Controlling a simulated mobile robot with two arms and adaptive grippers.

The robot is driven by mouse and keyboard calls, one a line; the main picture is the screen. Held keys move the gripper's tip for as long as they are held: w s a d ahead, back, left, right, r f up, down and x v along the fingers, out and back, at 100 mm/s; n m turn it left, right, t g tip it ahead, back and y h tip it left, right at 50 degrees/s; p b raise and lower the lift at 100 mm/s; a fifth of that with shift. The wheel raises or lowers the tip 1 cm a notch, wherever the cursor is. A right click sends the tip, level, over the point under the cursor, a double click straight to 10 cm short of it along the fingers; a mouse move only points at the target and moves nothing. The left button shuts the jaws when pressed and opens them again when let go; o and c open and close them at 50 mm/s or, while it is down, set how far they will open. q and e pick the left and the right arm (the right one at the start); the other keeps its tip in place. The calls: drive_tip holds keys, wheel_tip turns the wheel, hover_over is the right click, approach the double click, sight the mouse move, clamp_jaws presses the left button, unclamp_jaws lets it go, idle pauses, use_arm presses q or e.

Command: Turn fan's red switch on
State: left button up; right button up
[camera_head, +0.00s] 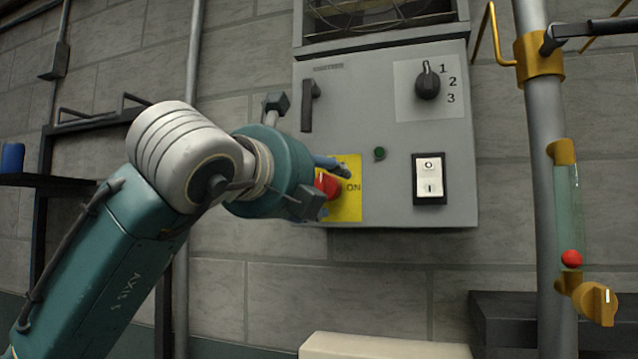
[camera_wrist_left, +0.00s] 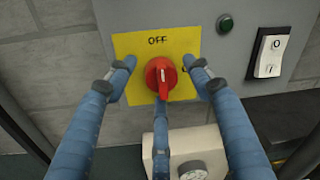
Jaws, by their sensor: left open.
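The fan's red switch (camera_wrist_left: 161,78) is a round red knob on a yellow plate (camera_wrist_left: 125,45) of the grey control box. OFF is printed above the knob in the left wrist view; ON shows to its right in the head view. The knob's grip ridge runs roughly up and down in the wrist view. My left gripper (camera_wrist_left: 163,84) is open, with blue fingers to the left, right and below the knob. I cannot tell whether they touch it. In the head view the red switch (camera_head: 328,184) is partly hidden by my left gripper (camera_head: 331,183). My right gripper is not in view.
The grey control box (camera_head: 345,130) also carries a black dial (camera_head: 428,83) marked 1 to 3, a green button (camera_head: 379,153) and a white rocker switch (camera_head: 430,178). A vertical pipe (camera_head: 540,130) with brass fittings stands to the right. A pale box (camera_head: 385,346) is below.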

use_arm(q)
drive_tip(key=c, duration=1.2)
drive_tip(key=shift+o, duration=0.2)
drive_tip(key=shift+m, duration=0.4)
drive_tip(key=shift+r+m+b, duration=0.1)
drive_tip(key=shift+m+b, duration=0.45)
drive_tip(key=shift+m, duration=0.45)
drive_tip(key=m, duration=0.4)
drive_tip(key=shift+r+b, duration=0.2)
drive_tip(key=shift+b, duration=0.2)
drive_tip(key=m+y, duration=0.1)
drive_tip(key=m, duration=0.4)
drive_tip(key=shift+s+d, duration=0.1)
drive_tip(key=m, duration=0.5)
drive_tip(key=shift+d+y, duration=0.1)
drive_tip(key=shift+y, duration=0.3)
drive_tip(key=o, duration=1.2)
drive_tip(key=shift+c, duration=0.2)
drive_tip(key=shift+d+f, duration=0.1)
